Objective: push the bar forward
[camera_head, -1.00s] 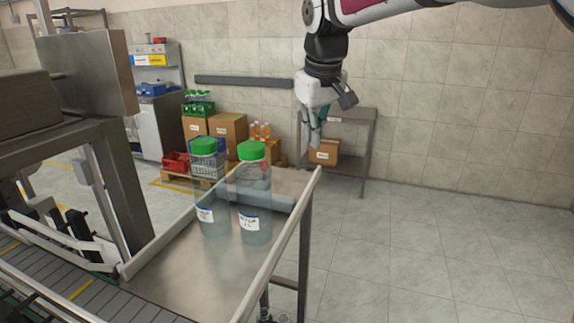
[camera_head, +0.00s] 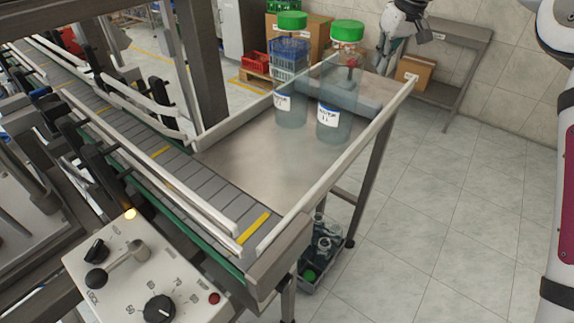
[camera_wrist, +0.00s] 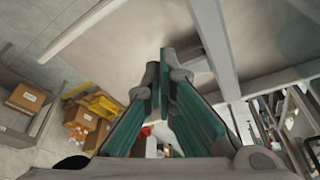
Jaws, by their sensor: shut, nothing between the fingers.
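The grey bar (camera_head: 368,104) lies across the far end of the metal table (camera_head: 245,165), partly hidden behind two clear bottles with green caps, the left bottle (camera_head: 291,103) and the right bottle (camera_head: 335,122). A red knob (camera_head: 352,63) shows above the bar. My gripper (camera_head: 381,70) is beyond the table's far end, pointing down, its lower part partly hidden. In the wrist view its teal fingers (camera_wrist: 166,56) are together and empty. A long grey bar (camera_wrist: 216,48) appears just right of the fingertips there; I cannot tell whether they touch.
Pale rails edge the table, including the right rail (camera_head: 345,155). A control box (camera_head: 145,270) stands at the lower left. A crate of bottles (camera_head: 325,245) sits below. A shelf table (camera_head: 455,55) stands behind; the right floor is open.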

